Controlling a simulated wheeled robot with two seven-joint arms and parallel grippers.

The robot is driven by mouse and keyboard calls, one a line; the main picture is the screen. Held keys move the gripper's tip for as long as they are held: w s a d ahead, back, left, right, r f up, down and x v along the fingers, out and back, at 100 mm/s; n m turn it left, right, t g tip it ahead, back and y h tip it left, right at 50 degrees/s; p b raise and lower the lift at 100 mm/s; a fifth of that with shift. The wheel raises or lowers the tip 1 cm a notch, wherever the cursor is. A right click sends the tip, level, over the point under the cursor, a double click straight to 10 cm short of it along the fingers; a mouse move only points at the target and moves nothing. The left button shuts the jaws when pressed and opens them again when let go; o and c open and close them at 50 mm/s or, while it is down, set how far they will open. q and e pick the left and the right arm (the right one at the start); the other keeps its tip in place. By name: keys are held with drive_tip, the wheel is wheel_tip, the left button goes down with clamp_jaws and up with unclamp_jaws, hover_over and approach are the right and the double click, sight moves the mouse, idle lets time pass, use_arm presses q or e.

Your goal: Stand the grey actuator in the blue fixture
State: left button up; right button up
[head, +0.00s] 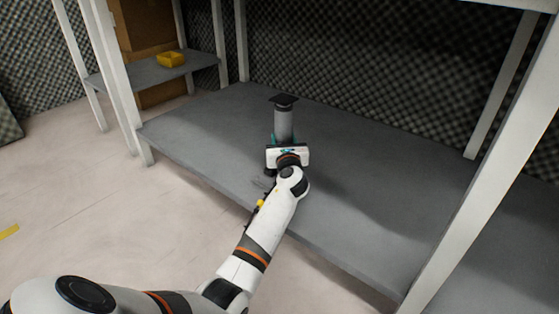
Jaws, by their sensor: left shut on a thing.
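The grey actuator (284,122) is a grey cylinder with a dark, flat square plate on top. It stands upright over the grey shelf in the head view. My left gripper (285,141) is shut on its lower part from the near side. The gripper body hides the actuator's bottom end, so I cannot tell if it touches the shelf. Small teal parts show on both sides of the actuator at the gripper; I cannot tell if they belong to the fingers or to something behind. I cannot make out a blue fixture. My right gripper is not in view.
The grey shelf (375,190) is wide and clear on both sides of the actuator. White posts (487,160) stand at its right and left. A dark patterned foam wall is behind. A yellow bin (171,60) sits on another shelf at the back left.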

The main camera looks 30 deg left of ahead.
use_arm(q)
clamp_jaws()
drive_tip(key=shift+r, duration=0.1)
